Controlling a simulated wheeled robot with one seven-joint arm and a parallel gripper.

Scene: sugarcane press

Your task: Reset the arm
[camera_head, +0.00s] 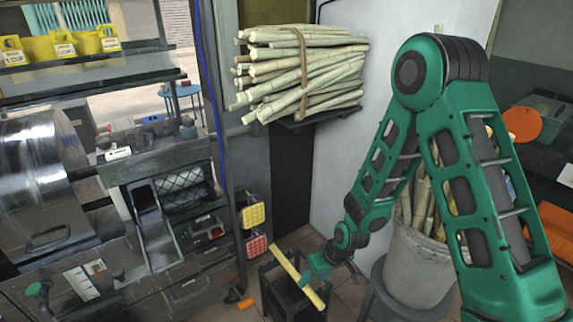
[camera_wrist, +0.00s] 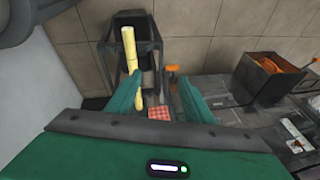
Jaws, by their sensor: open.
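My gripper (camera_head: 316,272) is green and low in the head view, at the end of my extended arm. In the wrist view its two fingers stand apart, with an open gap (camera_wrist: 159,80) between the tips. A pale yellow cane piece (camera_head: 290,269) lies slanted over a black stand (camera_head: 287,291), close beside the gripper. In the wrist view the cane piece (camera_wrist: 129,50) shows over the stand (camera_wrist: 150,24), at the left finger, which overlaps its lower part. I cannot tell whether the finger touches it.
A metal press (camera_head: 165,235) with a chute stands left. Bundled cane (camera_head: 300,68) lies on a wall shelf (camera_head: 320,115). A grey bucket (camera_head: 417,270) of cane sits on a stool (camera_head: 377,292) right of the gripper. Yellow (camera_head: 253,215) and red (camera_head: 257,248) pads are left of the stand.

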